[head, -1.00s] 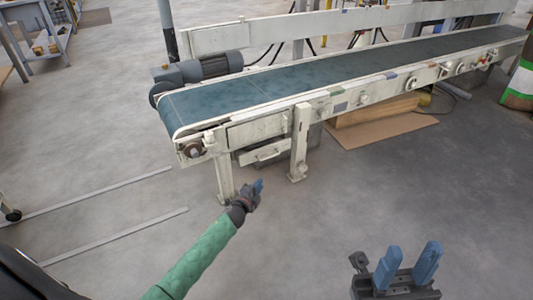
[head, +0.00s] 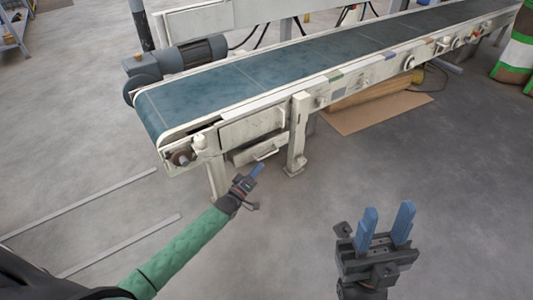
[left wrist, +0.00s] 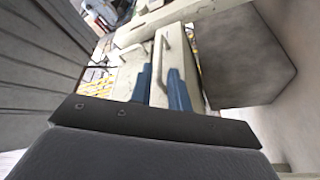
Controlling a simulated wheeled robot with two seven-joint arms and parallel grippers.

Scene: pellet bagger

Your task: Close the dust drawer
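The dust drawer is a cream box with a bar handle, under the near end of the conveyor; its front (head: 242,157) shows in the head view. It appears to stick out a little, but how far is unclear. In the left wrist view the drawer front (left wrist: 182,62) and its upright-looking handle lie just beyond the fingertips. My left gripper (head: 258,169) is just in front of and below the handle, seemingly apart from it. Its blue fingers (left wrist: 160,80) have a narrow gap with nothing held. My right gripper (head: 388,222) is open and empty, over bare floor.
The conveyor (head: 240,80) runs to the back right above the drawer. A cream support leg (head: 298,135) stands right of the drawer, another leg (head: 217,170) to its left. Flat cardboard (head: 375,112) lies on the floor behind. The floor in front is clear.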

